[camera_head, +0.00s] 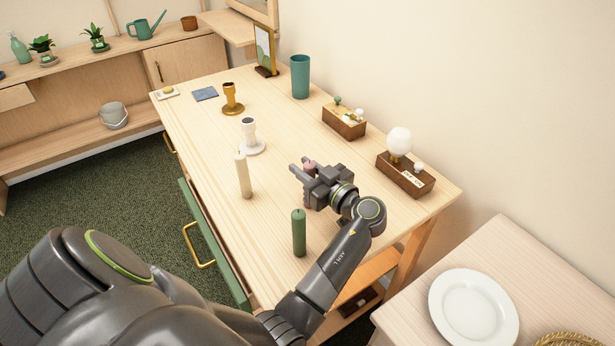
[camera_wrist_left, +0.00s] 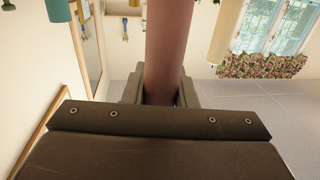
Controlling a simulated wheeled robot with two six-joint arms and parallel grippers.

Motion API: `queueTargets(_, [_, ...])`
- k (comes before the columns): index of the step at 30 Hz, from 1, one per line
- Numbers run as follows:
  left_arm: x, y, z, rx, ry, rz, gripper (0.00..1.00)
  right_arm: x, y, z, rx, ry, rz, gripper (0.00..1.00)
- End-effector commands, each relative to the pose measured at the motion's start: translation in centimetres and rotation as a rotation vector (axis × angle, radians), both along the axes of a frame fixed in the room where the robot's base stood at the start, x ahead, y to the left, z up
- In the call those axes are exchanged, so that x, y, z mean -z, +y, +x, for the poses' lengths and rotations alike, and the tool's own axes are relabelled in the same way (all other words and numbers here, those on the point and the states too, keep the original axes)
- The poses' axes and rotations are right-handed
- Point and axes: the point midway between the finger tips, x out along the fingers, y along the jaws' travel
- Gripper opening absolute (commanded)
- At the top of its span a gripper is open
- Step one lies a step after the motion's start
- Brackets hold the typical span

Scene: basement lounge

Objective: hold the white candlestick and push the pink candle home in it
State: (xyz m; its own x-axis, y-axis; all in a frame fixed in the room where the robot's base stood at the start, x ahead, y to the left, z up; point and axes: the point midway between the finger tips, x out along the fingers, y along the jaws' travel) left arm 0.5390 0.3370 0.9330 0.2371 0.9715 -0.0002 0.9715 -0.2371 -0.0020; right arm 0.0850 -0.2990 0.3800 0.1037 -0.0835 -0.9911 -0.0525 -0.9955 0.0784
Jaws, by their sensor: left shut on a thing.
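The white candlestick (camera_head: 249,132) stands upright on the wooden table, with a round base and an empty-looking socket on top. My left gripper (camera_head: 301,171) is to the right of it and nearer to me, apart from it. The left gripper is shut on the pink candle (camera_head: 309,164), of which only a short top part shows between the fingers in the head view. In the left wrist view the pink candle (camera_wrist_left: 165,45) runs out from between the fingers. My right gripper is in neither view.
A cream candle (camera_head: 243,176) and a green candle (camera_head: 299,234) stand near the gripper.

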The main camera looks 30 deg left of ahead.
Motion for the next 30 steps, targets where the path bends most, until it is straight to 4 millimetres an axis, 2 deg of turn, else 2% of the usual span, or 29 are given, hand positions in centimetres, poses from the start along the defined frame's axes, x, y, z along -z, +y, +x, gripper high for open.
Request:
queueTargets(12, [-7.7,0.0,0.0,0.0,-0.005,0.0,0.01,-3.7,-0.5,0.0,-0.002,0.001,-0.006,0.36])
queueTargets(15, [-9.1,0.0,0.0,0.0,-0.004,0.0,0.01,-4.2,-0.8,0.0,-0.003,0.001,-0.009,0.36])
queueTargets(20, [-10.0,0.0,0.0,0.0,-0.001,0.001,0.01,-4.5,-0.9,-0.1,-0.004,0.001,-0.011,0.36])
queueTargets(30, [-9.9,0.0,0.0,0.006,-0.001,0.001,0.01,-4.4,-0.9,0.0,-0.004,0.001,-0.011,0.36])
